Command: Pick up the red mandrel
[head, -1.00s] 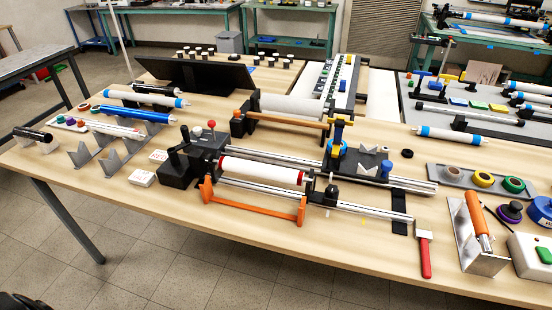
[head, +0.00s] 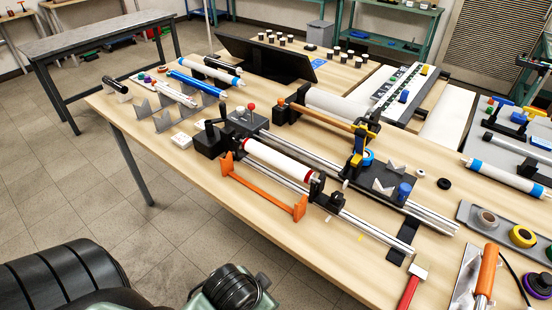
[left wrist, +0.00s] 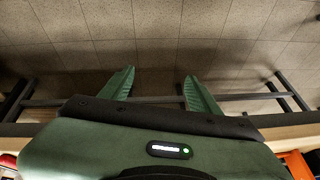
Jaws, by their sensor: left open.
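A white mandrel with red end bands (head: 280,160) lies level in the winding machine, between its dark headstock (head: 212,140) and the tailstock. A second pale roller with reddish marks (head: 175,95) rests on grey V-stands at the table's left; its exact colours are too small to tell. My left gripper (left wrist: 160,85) is open and empty in the left wrist view, its green fingers apart over the floor by the table edge. It is apart from both rollers. Its fingers do not show in the head view. My right gripper is not in view.
An orange bracket (head: 262,190) stands in front of the machine, near the table's front edge. Blue-ended rollers (head: 215,70) lie behind the V-stands. A red-handled tool (head: 410,288) lies at the front right.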

